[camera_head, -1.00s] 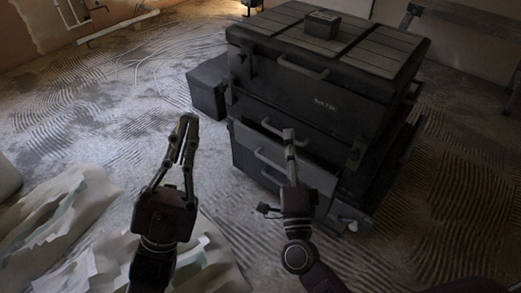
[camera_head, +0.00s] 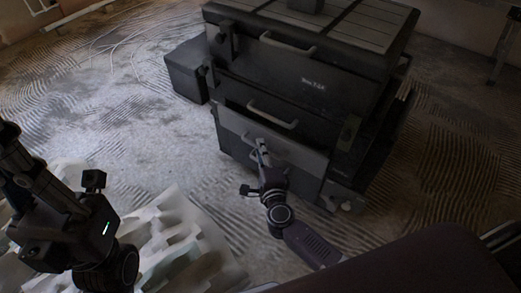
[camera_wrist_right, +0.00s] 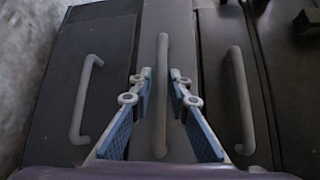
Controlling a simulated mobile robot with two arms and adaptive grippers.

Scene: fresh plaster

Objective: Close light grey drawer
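The light grey drawer (camera_head: 305,159) is low in the dark cabinet's front, between darker drawers. In the head view it seems to stand slightly forward, but how far is unclear. The right wrist view shows its panel (camera_wrist_right: 152,22) in the middle with a bar handle (camera_wrist_right: 162,60). My right gripper (camera_head: 261,147) is at this drawer's front. In the wrist view its fingers (camera_wrist_right: 159,78) are apart, one on each side of the handle's line; contact cannot be told. My left gripper (camera_head: 12,150) is at the left edge, away from the cabinet, its fingertips not clear.
The dark cabinet (camera_head: 290,75) has other handled drawers above and below. A dark box (camera_head: 186,72) stands at its left side. Crumpled pale sheeting (camera_head: 185,235) lies on the floor at front left. Patterned floor is clear right of the cabinet (camera_head: 450,150).

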